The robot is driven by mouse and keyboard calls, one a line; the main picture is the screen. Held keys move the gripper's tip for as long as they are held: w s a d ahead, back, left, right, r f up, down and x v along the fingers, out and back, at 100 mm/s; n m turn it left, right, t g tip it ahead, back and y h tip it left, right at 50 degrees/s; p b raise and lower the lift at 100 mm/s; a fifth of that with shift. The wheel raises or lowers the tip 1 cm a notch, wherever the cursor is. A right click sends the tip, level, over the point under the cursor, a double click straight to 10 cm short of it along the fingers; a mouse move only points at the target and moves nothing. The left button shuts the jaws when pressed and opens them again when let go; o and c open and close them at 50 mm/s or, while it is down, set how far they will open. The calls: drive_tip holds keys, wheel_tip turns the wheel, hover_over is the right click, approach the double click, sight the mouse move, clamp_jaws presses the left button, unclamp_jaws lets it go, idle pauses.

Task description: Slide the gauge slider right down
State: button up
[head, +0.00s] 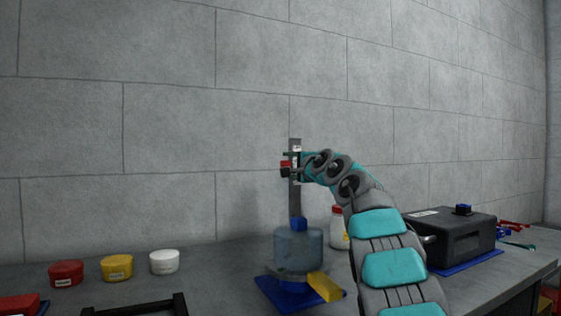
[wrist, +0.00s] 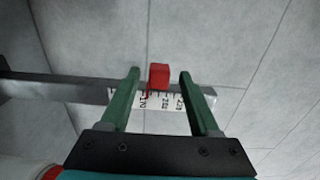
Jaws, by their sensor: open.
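The gauge is a grey upright post (head: 295,200) standing near the wall in the head view, with a white scale near its top. The gauge slider (head: 285,163) is a small red block high on the post. In the wrist view the red slider (wrist: 159,76) sits in front of the numbered scale (wrist: 167,100), and the post (wrist: 60,88) runs off to the left. My gripper (head: 288,163) is open at the slider. In the wrist view its green fingers (wrist: 160,74) stand one on each side of the red block, with a gap on both sides.
A translucent blue container (head: 298,247) and a yellow block (head: 325,287) are low by the post. A red-capped jar (head: 338,228) stands behind my arm. A black case (head: 455,237) is at right. Red (head: 66,273), yellow (head: 117,267) and white (head: 164,262) pots line the left.

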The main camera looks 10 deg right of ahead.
sight(281, 164)
drive_tip(key=p+x, duration=0.3)
drive_tip(key=x, duration=0.1)
drive_tip(key=shift+r, duration=0.1)
drive_tip(key=shift+w+a+f+p, duration=0.2)
drive_tip(key=shift+w+p, duration=0.2)
drive_tip(key=shift+w, duration=0.35)
clamp_jaws()
idle(0.9)
